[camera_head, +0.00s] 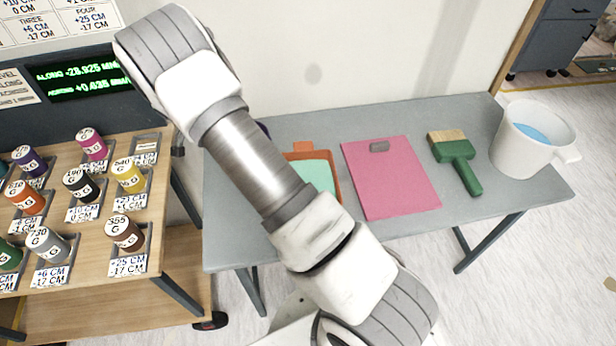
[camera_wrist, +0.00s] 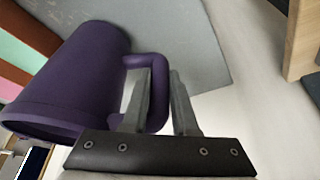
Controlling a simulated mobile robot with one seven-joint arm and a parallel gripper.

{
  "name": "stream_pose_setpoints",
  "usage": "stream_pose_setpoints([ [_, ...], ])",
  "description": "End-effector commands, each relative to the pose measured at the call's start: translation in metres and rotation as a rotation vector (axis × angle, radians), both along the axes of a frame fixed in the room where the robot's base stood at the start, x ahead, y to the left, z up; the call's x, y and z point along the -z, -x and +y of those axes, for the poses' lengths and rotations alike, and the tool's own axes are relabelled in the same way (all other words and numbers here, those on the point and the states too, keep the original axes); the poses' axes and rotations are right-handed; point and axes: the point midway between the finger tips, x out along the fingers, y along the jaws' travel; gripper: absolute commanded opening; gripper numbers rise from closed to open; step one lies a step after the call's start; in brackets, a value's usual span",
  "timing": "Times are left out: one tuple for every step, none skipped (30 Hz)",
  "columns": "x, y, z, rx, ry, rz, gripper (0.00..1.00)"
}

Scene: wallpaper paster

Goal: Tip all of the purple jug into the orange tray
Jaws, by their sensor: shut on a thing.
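The purple jug (camera_wrist: 75,75) fills the left of the wrist view, leaning at a slant in that picture. My gripper (camera_wrist: 160,75) is shut on its handle, with one finger on each side of the handle bar. The jug's inside is hidden, so I cannot tell what it holds. In the head view only a sliver of the jug (camera_head: 263,128) shows behind my arm. The orange tray (camera_head: 302,147) lies on the grey table, partly covered by my arm, with a mint-green surface inside. An orange-brown strip of the tray (camera_wrist: 14,74) shows beside the jug.
On the grey table (camera_head: 400,112), right of the tray, are a pink board (camera_head: 390,185), a green-handled brush (camera_head: 460,160) and a white bucket (camera_head: 530,145) of blue liquid. A wooden stand (camera_head: 100,190) with several labelled weights stands left. The table's front edge is clear.

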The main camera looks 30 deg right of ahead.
Motion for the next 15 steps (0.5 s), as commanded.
stream_pose_setpoints([
  [0.0,0.0,0.0,0.0,0.0,0.0,0.0],
  [0.0,0.0,0.0,0.0,-0.001,-0.001,0.0],
  [0.0,0.0,0.0,0.0,-0.001,-0.001,0.0],
  [-0.001,0.0,0.0,0.0,-0.001,-0.001,0.0],
  [-0.001,0.0,0.0,0.0,-0.001,-0.001,0.0],
  [-0.003,0.0,0.0,0.0,-0.001,-0.001,0.0],
  [-0.005,0.0,0.0,-0.001,0.0,-0.002,0.0],
  [-0.007,0.0,0.0,-0.001,0.0,-0.002,0.0],
  [-0.011,-0.001,0.0,-0.001,0.0,-0.002,0.0],
  [-0.014,-0.001,0.0,-0.001,0.0,-0.002,0.0],
  [-0.018,-0.001,0.0,-0.001,-0.001,-0.003,0.0],
  [-0.023,-0.001,0.0,-0.001,-0.001,-0.003,0.0],
  [-0.027,0.0,0.0,-0.001,-0.001,-0.003,0.0],
  [-0.03,0.0,0.0,0.0,0.0,-0.002,0.0],
  [-0.034,0.0,0.0,0.0,-0.001,-0.002,0.0],
])
